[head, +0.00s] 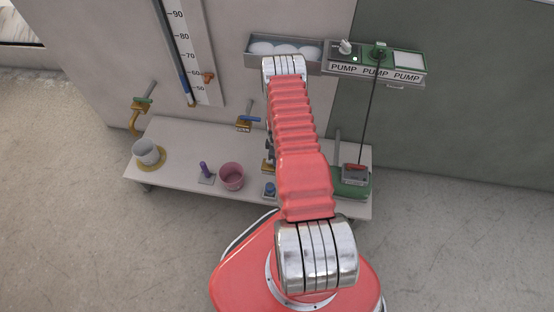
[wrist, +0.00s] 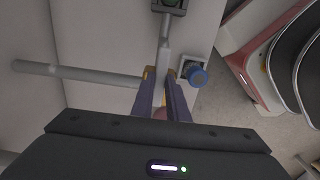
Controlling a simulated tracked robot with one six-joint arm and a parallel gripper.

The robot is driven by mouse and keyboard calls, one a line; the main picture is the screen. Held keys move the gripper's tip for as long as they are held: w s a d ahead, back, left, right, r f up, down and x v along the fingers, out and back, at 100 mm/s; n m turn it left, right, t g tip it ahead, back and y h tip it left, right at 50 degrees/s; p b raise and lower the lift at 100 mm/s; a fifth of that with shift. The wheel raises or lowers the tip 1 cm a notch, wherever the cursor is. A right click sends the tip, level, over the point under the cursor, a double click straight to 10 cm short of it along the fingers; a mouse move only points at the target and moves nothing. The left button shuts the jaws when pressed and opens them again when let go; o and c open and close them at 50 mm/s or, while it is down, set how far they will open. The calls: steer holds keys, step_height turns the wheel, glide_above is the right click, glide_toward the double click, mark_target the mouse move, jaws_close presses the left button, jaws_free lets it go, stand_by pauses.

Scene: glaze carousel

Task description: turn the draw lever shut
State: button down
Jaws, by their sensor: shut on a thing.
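In the wrist view my gripper (wrist: 160,76) is shut on a narrow grey piece (wrist: 163,62), seemingly the draw lever; the fingers and the jaw body hide part of it. The piece runs up from the fingertips toward a dark box (wrist: 168,5) at the top edge. A grey pipe (wrist: 75,75) comes in from the left and ends at the fingers. In the head view my own arm covers my gripper and the held piece; only parts of a brass fitting (head: 268,166) show beside the arm.
A blue knob (wrist: 197,76) on a small base stands close right of the fingers. The bench (head: 190,140) also bears a pink pot (head: 232,177), a purple-handled item (head: 204,170), a white cup (head: 146,150) and a green machine (head: 350,185).

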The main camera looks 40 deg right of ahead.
steer(key=shift+w+d, duration=0.1)
steer(key=shift+w, duration=0.15)
steer(key=c, duration=2)
jaws_free()
steer(key=shift+c, duration=0.2)
steer(key=o, duration=0.3)
steer(key=shift+s, duration=0.15)
steer(key=shift+r, duration=0.1)
steer(key=shift+r, duration=6.8)
